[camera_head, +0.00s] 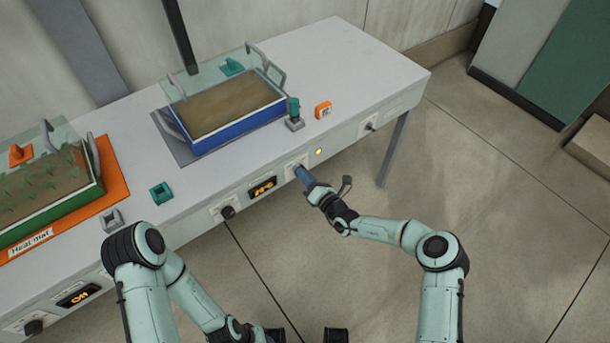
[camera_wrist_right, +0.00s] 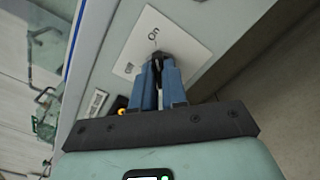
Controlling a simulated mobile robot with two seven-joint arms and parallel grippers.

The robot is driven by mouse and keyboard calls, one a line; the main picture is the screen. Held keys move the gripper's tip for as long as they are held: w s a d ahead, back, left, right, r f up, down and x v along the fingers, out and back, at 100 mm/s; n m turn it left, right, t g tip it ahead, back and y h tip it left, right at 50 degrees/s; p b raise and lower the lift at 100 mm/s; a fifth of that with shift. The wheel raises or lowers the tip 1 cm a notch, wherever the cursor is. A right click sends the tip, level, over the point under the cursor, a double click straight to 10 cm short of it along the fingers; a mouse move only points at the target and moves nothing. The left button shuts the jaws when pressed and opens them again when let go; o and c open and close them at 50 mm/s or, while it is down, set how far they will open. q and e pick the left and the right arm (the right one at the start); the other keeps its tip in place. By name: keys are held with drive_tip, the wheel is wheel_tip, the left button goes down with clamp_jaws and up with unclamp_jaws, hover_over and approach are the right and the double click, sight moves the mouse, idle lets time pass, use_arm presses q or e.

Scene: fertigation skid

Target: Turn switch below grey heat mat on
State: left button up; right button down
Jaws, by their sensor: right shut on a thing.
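The grey heat mat (camera_head: 183,152) lies on the bench under a blue tray of soil (camera_head: 238,132). Below it, on the bench's front panel, is a white switch plate (camera_head: 291,168). In the right wrist view the plate (camera_wrist_right: 188,45) bears the word "On" and a second, smaller label. My right gripper (camera_head: 302,172) has its blue fingers shut on the black switch knob (camera_wrist_right: 158,60), which they partly hide. I cannot tell exactly where the knob points. A small round lamp (camera_head: 319,152) beside the plate glows amber.
A lit orange display (camera_head: 263,187) and another black knob (camera_head: 227,212) are on the panel to the left; one more knob (camera_head: 370,125) is to the right. An orange heat mat (camera_head: 112,180) bears another tray.

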drive_tip(key=shift+f, duration=0.1)
drive_tip(key=c, duration=1.2)
unclamp_jaws()
drive_tip(key=shift+o, duration=0.2)
drive_tip(key=p+v, duration=0.1)
drive_tip(key=v, duration=1.2)
drive_tip(key=shift+s+p, duration=0.2)
drive_tip(key=shift+p, duration=0.1)
drive_tip(key=shift+d, duration=0.15)
